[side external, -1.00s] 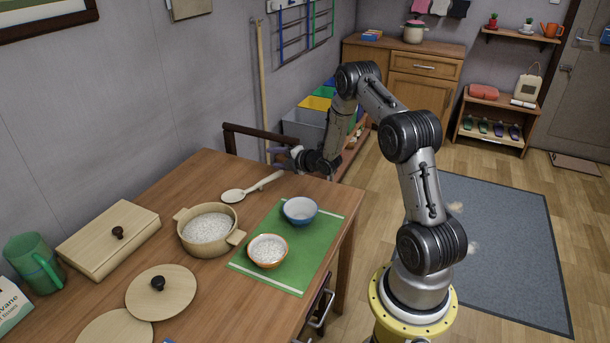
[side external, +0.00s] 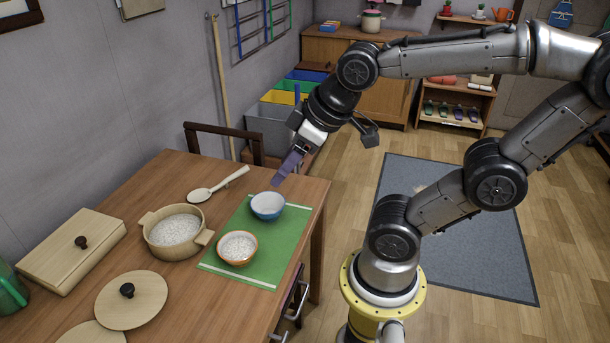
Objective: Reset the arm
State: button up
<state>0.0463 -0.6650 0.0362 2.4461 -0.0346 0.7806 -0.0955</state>
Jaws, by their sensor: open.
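My gripper (side external: 285,172) is raised above the back right part of the table (side external: 170,300), pointing down and to the left. It is open, with nothing seen between its fingers. A wooden spoon (side external: 216,185) lies on the table behind the pot, apart from my gripper. An orange-rimmed bowl (side external: 238,248) with white grains stands on the same mat. A wooden pot (side external: 172,235) with white grains stands left of the mat.
A round lid (side external: 132,300) and a wooden box (side external: 70,250) lie on the left of the table. A green mug (side external: 10,290) is at the left edge. A chair back (side external: 225,135) stands behind the table.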

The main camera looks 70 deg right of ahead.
jog(key=shift+m+g+y, duration=0.3)
jog(key=shift+m, duration=0.1)
jog(key=s, duration=0.1)
jog(key=s+a, duration=0.1)
jog(key=s+f, duration=0.1)
jog(key=s, duration=0.1)
jog(key=shift+a, duration=0.25)
